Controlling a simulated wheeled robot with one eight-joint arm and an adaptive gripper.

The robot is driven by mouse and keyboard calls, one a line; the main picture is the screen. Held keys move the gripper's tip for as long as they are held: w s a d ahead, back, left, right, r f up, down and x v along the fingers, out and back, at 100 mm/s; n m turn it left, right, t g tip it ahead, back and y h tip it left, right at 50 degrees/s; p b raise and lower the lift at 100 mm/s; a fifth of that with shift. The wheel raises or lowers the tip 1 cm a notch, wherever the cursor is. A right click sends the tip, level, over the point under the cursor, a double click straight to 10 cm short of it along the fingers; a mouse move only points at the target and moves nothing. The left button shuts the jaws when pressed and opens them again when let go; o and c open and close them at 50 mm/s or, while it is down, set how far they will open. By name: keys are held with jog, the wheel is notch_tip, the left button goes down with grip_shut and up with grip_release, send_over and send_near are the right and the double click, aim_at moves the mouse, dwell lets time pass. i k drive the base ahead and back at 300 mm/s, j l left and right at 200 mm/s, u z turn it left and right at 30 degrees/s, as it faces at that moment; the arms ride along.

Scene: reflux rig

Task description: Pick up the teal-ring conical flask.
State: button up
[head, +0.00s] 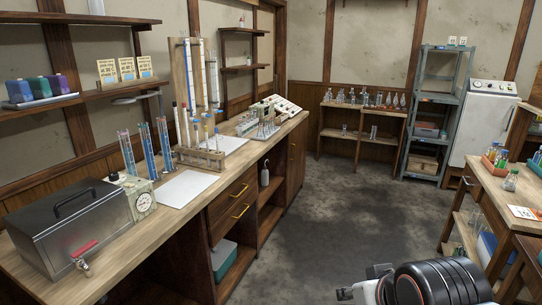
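Several small glass vessels, some of them conical (395,101), stand in a row on top of the low wooden shelf at the back wall. They are too small for me to make out a teal ring on any. A small clear vessel with a greenish part (511,181) stands on the right-hand bench; I cannot tell whether it is the teal-ring conical flask. Part of my own arm, black and grey, shows at the bottom right. My gripper's fingers do not show, and nothing held is visible.
A long wooden bench (105,283) along the left carries a metal box (75,226), a dial (145,202), cylinders and racks. The low shelf (361,145), a metal rack (429,108) and a white cabinet (487,120) stand at the back. The dark floor (335,215) between is clear.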

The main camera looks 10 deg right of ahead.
aim_at(266, 129)
jog(key=i+l+z, duration=0.25)
jog(key=i+z, duration=0.2)
jog(key=i, duration=0.5)
jog(key=i+j+z, duration=0.1)
jog(key=i+z, duration=0.4)
jog(key=i, duration=0.5)
